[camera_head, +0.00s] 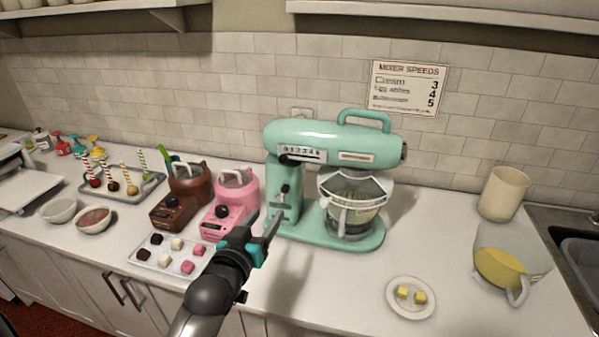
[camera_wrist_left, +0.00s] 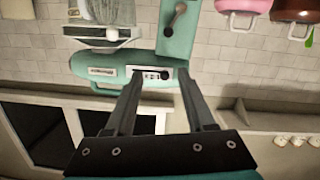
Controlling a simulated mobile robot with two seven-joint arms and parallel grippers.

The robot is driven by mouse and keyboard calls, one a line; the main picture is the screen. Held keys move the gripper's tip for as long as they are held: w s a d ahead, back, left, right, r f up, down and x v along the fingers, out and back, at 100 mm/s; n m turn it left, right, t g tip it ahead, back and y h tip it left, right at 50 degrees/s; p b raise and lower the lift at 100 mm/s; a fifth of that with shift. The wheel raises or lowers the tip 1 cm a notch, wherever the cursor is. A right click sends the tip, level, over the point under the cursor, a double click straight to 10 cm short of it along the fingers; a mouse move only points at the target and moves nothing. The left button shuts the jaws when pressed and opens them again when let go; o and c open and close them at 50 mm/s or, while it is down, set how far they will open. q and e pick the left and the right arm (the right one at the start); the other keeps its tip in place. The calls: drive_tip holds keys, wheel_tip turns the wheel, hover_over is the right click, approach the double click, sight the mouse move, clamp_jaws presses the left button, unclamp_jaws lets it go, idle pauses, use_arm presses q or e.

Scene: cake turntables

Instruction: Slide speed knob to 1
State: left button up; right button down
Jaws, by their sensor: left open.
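The teal stand mixer (camera_head: 335,133) stands on the counter against the tiled wall. Its numbered speed panel (camera_head: 300,151) is on the side of the head, with a dark speed knob (camera_head: 285,159) near the low-number left end; the exact number is too small to tell. In the left wrist view, which is upside down, the knob (camera_wrist_left: 165,75) shows at the panel's right part. My left gripper (camera_head: 274,222) is open and empty, in front of the mixer's column and lower than the panel in the head view. Its fingers (camera_wrist_left: 157,82) frame the panel in the wrist view without visible contact.
A black lever (camera_head: 285,190) sits on the mixer's column. A glass bowl (camera_head: 350,210) is under the head. Pink (camera_head: 232,200) and brown (camera_head: 183,195) melting pots and a candy tray (camera_head: 172,254) stand left. A butter plate (camera_head: 411,298) is at front right.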

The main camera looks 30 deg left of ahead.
sight(283, 161)
use_arm(q)
wheel_tip(283, 161, up, 5)
drive_tip(key=a+t+y, duration=0.1)
drive_tip(key=shift+n+t, duration=0.3)
drive_tip(key=x, duration=1.5)
drive_tip(key=shift+w+f, duration=0.25)
drive_tip(key=shift+f, duration=0.1)
clamp_jaws()
idle(0.5)
